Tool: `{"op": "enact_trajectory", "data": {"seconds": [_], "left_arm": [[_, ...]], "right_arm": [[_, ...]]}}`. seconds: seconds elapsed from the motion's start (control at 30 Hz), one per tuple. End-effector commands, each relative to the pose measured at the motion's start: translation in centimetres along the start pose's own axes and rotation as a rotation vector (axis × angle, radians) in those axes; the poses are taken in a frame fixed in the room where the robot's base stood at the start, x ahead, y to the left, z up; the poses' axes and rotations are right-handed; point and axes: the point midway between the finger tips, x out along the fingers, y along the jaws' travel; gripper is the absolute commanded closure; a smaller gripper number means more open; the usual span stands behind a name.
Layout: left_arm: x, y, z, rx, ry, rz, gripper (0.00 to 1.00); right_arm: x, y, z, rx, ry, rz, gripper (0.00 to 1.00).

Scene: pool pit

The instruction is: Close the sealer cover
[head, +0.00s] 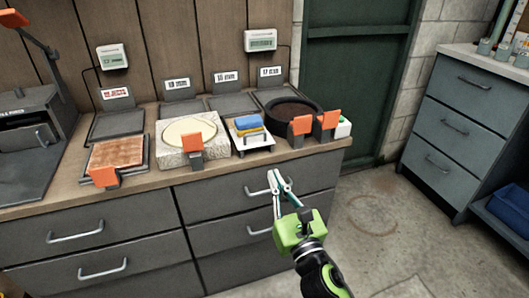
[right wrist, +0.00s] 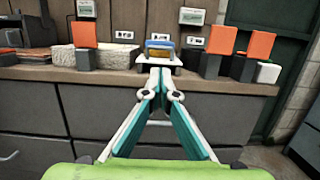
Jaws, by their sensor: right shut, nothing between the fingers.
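A dark grey machine (head: 30,118), which looks like the sealer, stands at the left end of the counter. A thin dark arm with an orange end (head: 14,18) rises above it and looks raised; I cannot tell for sure whether it is the cover. The machine is cut off by the left edge of the head view. My right gripper (head: 276,180) is shut and empty, in front of the drawers and well to the right of the machine. Its fingertips also show in the right wrist view (right wrist: 161,75). My left gripper is not in view.
The wooden counter (head: 310,160) holds a brown slab (head: 116,152), a stone block with a round pale top (head: 187,133), a small stand with coloured pads (head: 250,130) and a dark round pan (head: 290,108). Orange blocks (head: 194,145) stand along the front. Drawers are below.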

Motion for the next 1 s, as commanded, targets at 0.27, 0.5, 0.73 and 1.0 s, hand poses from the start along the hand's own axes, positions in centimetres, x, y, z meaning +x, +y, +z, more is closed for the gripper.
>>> {"op": "enact_trajectory", "data": {"seconds": [0.27, 0.5, 0.73, 1.0], "left_arm": [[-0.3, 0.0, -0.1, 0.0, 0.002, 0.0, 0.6], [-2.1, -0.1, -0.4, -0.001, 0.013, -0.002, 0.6], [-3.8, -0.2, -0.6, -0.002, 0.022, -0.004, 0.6], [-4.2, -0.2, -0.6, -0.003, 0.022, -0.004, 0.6]], "right_arm": [[5.1, 0.0, 0.1, 0.004, 0.0, -0.001, 1.0], [10.1, 0.0, -0.1, 0.007, 0.001, -0.001, 1.0], [12.8, 0.0, -0.2, 0.007, 0.004, -0.001, 1.0], [13.4, 0.0, -0.1, 0.007, 0.004, -0.001, 1.0]]}}
